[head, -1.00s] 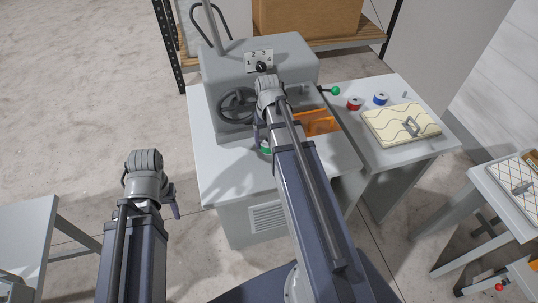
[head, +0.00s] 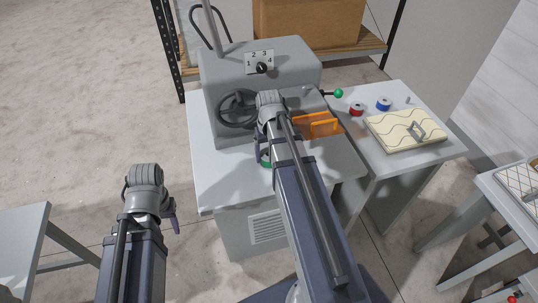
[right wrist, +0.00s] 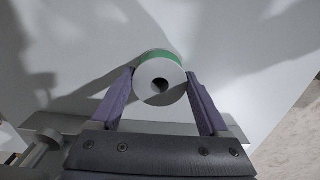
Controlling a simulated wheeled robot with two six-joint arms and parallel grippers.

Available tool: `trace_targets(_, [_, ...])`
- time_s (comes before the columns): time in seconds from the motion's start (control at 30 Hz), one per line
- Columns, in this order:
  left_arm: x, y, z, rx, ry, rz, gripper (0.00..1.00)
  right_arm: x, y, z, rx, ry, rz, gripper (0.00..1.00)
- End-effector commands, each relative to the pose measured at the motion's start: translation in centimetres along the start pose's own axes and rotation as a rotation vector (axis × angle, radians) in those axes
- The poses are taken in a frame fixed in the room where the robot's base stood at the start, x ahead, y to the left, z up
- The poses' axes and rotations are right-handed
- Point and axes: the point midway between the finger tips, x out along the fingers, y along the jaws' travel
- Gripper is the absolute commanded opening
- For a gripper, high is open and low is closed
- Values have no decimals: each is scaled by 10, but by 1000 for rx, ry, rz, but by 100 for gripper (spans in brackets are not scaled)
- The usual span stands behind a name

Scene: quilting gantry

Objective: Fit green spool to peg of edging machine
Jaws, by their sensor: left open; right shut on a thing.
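The green spool (right wrist: 160,80) is gripped between both fingers of my right gripper (right wrist: 162,88) in the right wrist view, its white end with the dark hole facing the camera. In the head view only a bit of the green spool (head: 265,162) shows beside my right arm, above the pale table top in front of the machine. The grey edging machine (head: 220,78) has a numbered dial and a dark handwheel. I cannot make out its peg for certain; my right arm covers part of the front. My left gripper (head: 174,214) is open and empty, away from the machine.
A side table to the right holds a red spool (head: 357,109), a blue spool (head: 384,103) and a quilted pad (head: 404,130). An orange guard (head: 318,124) and a green-knobbed lever (head: 338,93) are close to my right arm.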

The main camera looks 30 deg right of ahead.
Motion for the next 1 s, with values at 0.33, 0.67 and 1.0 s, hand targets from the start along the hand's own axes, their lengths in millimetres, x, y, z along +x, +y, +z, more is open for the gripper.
trace_targets(0.33, [2,0,0,0,0,0,50,2,0,0,0,0,0,100])
trace_targets(0.67, [-2,0,0,0,0,0,50,-2,0,0,0,0,0,100])
trace_targets(1.0, [-37,-4,2,1,0,0,50,-37,0,0,0,0,0,100])
